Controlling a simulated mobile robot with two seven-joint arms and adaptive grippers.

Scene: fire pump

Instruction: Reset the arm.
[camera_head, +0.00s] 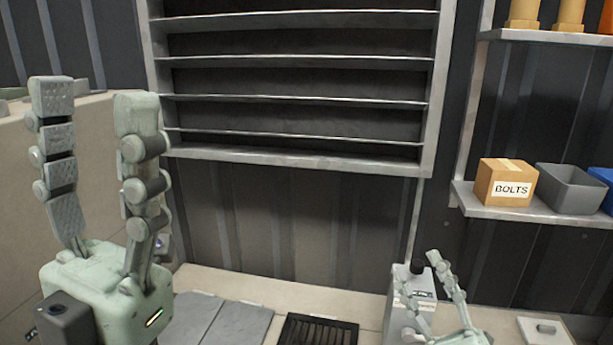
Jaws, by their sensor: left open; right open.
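My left gripper (88,112) is raised at the left, close to the camera. Its two jointed fingers point up and stand apart, with nothing between them. My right gripper (418,268) is low in the picture, right of the middle. Its fingers point up and are apart, and it looks empty. Its lower part is cut off by the bottom edge. A grey box-like unit (400,290) stands just behind it; I cannot tell whether they touch.
A metal shelf rack (295,155) hangs on the dark wall. At the right, a shelf (500,212) holds a cardboard box marked BOLTS (505,180) and a grey bin (570,187). The space between my grippers looks clear.

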